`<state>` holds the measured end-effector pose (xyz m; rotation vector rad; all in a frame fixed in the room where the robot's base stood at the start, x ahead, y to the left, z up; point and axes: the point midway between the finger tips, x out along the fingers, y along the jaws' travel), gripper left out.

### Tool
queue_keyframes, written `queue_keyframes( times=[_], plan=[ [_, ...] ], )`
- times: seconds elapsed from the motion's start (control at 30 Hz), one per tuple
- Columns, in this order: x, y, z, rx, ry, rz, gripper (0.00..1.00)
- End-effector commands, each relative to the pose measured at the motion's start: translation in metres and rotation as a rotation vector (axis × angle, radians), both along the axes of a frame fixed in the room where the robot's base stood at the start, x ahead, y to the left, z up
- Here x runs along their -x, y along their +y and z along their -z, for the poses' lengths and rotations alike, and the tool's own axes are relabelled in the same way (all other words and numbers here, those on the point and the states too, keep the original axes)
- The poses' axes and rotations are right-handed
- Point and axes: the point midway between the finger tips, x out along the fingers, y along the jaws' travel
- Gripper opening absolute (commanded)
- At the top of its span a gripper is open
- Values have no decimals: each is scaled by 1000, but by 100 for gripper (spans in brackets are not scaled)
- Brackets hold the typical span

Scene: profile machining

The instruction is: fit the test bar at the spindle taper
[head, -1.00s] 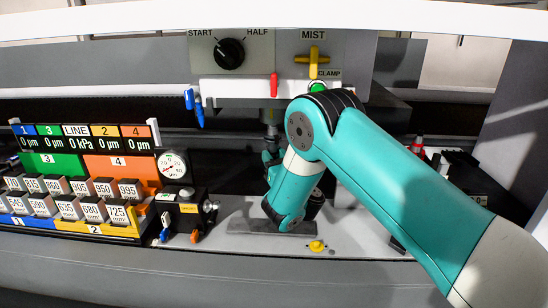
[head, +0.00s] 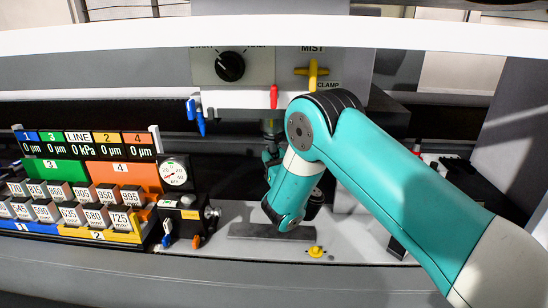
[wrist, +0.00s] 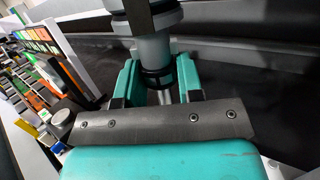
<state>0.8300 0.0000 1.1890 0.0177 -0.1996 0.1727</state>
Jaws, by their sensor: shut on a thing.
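My gripper (wrist: 158,82) is shut on the test bar (wrist: 165,97), whose silver lower part and dark collar show between the two teal fingers in the wrist view. The grey spindle nose (wrist: 153,45) is directly above the bar and in line with it. Whether the bar's upper end is inside the taper is hidden. In the head view the spindle (head: 271,128) comes down behind my arm. My gripper (head: 271,157) shows there only in part, just below it.
A control panel with a black dial (head: 230,66), a yellow mist handle (head: 312,72) and a red lever (head: 274,97) is above. A rack of labelled blocks (head: 75,210) and a dial gauge (head: 174,173) stand left. A dark plate (head: 272,231) and yellow knob (head: 316,251) are below.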

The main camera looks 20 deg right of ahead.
Motion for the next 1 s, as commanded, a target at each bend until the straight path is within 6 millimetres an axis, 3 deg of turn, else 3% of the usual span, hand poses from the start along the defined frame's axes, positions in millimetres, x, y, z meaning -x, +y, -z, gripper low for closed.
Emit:
queue_keyframes(
  times=[0.67, 0.7, 0.8, 1.0],
  plan=[
    [0, 0, -13, 0, -3, 0, 0],
    [0, 0, -13, 0, -3, 0, 43],
    [0, 0, -13, 0, -2, 0, 64],
    [0, 0, -11, 0, 2, 0, 64]
  ],
)
